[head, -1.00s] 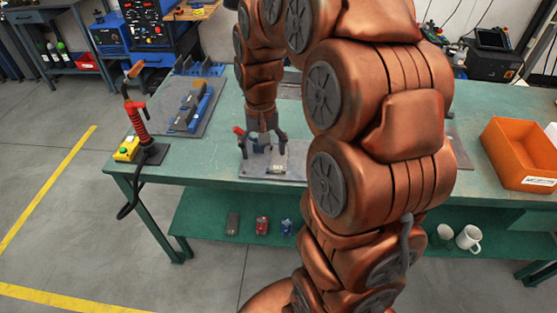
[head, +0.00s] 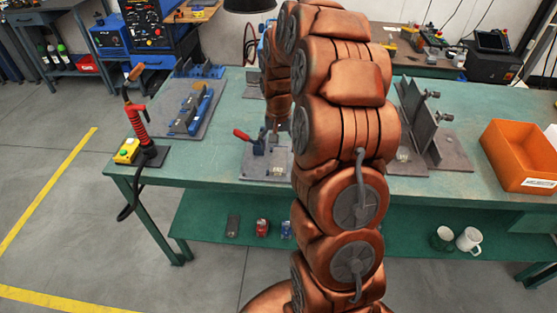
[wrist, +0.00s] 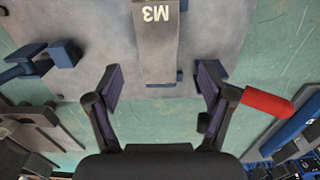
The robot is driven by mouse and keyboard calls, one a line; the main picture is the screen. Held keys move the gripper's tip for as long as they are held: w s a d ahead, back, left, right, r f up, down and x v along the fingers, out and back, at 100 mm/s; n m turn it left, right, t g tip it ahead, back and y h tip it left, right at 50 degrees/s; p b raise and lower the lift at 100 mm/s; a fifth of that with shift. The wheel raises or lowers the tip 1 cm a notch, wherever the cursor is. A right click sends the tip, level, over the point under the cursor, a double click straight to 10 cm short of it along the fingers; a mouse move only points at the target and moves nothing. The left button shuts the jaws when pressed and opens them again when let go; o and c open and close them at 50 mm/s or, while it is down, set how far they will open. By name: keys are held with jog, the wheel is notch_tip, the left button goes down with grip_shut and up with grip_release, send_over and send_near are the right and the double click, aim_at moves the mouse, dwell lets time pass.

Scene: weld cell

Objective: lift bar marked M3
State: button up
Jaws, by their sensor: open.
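The bar marked M3 (wrist: 157,50) is grey, with its white marking upside down in the wrist view. It lies on a grey plate (wrist: 225,30) and runs out of the top of that view. My gripper (wrist: 160,85) is open and empty. Its two fingers are spread either side of the bar's near end, with clear gaps to it. Contact does not show, and the height above the bar is hard to judge. In the head view my arm hides the gripper's fingers, and I cannot make out the bar.
A red clamp handle (wrist: 268,103) is close beside the right finger; it also shows in the head view (head: 241,134). A blue block (wrist: 66,53) is left of the bar. An upright grey fixture (head: 418,115) and an orange bin (head: 515,157) are to the right on the green table.

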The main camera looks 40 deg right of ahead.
aim_at(279, 159)
jog(key=shift+s+f+p, duration=0.15)
jog(key=shift+f+p, duration=0.6)
jog(key=shift+f, duration=1.55)
jog(key=shift+c, duration=0.4)
jog(key=c, duration=1.1)
jog(key=shift+c, duration=0.2)
jog(key=shift+r, duration=0.1)
